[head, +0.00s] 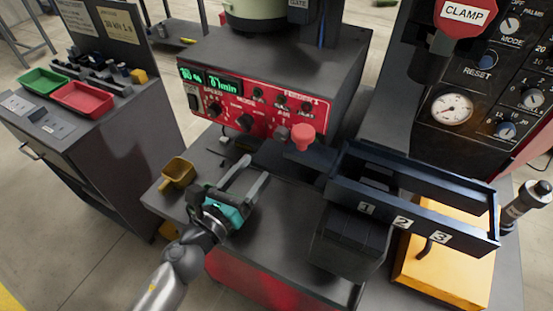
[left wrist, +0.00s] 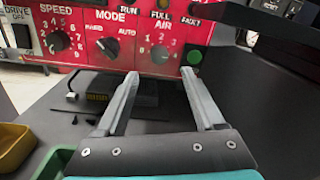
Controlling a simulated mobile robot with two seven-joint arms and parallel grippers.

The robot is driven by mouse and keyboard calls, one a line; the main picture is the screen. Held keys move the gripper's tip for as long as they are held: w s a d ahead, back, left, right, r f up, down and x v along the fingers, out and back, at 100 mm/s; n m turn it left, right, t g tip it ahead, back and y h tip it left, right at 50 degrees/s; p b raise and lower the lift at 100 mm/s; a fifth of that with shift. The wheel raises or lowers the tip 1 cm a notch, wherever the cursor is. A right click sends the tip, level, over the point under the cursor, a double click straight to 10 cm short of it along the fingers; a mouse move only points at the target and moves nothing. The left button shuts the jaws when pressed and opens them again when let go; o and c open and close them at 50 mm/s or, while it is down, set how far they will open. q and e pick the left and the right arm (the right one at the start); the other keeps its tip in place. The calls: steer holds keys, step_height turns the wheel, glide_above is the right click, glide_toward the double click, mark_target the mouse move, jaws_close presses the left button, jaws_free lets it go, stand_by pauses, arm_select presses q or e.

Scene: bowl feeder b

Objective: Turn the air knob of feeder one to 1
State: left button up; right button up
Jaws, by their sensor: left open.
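The feeder's red control panel (head: 262,118) faces me on a grey box. Its black air knob (left wrist: 160,54) sits under the word AIR, with a number scale around it. In the head view the air knob (head: 282,132) is small, just left of a red mushroom button (head: 303,136). I cannot tell for sure which number its pointer is at. My left gripper (head: 250,170) is open and empty, in front of and below the panel. In the left wrist view the gripper's fingertips (left wrist: 159,76) lie below the air knob, apart from it. My right gripper is not in view.
The mode knob (left wrist: 106,46) and speed knob (left wrist: 56,42) are left of the air knob. A yellow cup (head: 178,173) stands left of my gripper. A dark rack (head: 415,208) numbered 1 to 3 stands right. Green and red trays (head: 82,98) are on the left cabinet.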

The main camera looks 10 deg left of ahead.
mark_target(280, 136)
arm_select(q)
steer(key=shift+p+x, duration=0.6)
steer(key=shift+x, duration=3.4)
steer(key=shift+r, duration=0.2)
steer(key=shift+c, duration=0.2)
steer(key=shift+s+d, duration=0.1)
jaws_close()
